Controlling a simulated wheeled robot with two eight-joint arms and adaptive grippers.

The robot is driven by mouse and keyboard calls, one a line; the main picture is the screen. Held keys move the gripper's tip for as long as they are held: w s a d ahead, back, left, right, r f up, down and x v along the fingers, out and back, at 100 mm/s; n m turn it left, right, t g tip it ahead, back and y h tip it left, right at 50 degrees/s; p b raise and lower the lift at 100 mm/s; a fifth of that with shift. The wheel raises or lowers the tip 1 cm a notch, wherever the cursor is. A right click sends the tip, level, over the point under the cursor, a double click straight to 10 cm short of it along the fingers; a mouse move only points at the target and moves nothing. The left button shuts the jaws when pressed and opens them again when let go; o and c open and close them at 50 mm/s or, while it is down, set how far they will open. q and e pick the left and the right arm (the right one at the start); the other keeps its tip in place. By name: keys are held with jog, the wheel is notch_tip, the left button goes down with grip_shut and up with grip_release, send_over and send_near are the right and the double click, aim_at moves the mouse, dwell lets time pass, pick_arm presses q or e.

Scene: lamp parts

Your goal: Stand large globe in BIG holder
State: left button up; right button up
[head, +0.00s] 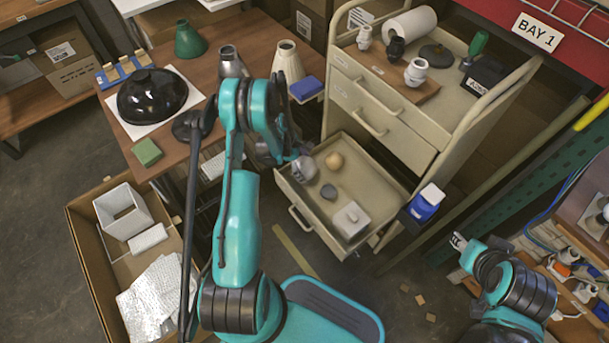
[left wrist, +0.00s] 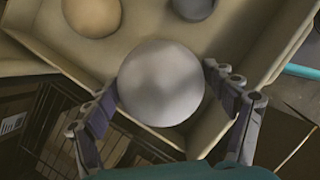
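The large globe (left wrist: 161,83) is a smooth pale grey ball. In the head view it (head: 304,169) shows at the left side of the open lower drawer (head: 372,232). My left gripper (left wrist: 161,78) has one finger on each side of it in the left wrist view. The left fingertip looks very close to the ball. A thin gap seems to show at the right one, so firm contact is unclear. In the head view my left gripper (head: 290,158) is partly hidden by its arm. I cannot make out a BIG label.
The drawer also holds a tan ball (head: 335,161), a small dark grey ball (head: 328,192) and a pale box (head: 351,219). A wooden table (head: 255,35) carries a black dome (head: 152,96) and a blue-and-tan rack (head: 124,70). An open carton (head: 88,245) stands at lower left.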

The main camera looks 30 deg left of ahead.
dwell(0.3)
pick_arm(q)
jog(key=v, duration=1.2)
jog(key=s+d+r+m+t+y, duration=0.1)
jog(key=s+d+r+m, duration=0.1)
jog(key=d+r+m, duration=0.5)
jog(key=s+d+r+m+t+y, duration=0.1)
jog(key=s+d+r+m+y, duration=0.2)
jog(key=r, duration=0.8)
jog(key=s+d+r+m+t, duration=0.3)
jog(key=s+d+r+m, duration=0.2)
jog(key=s+d+m, duration=0.4)
jog(key=s+m, duration=0.3)
jog(key=shift+s+d+r+m+t, duration=0.2)
jog(key=shift+d+r+m+t, duration=0.1)
jog(key=shift+d+r, duration=0.1)
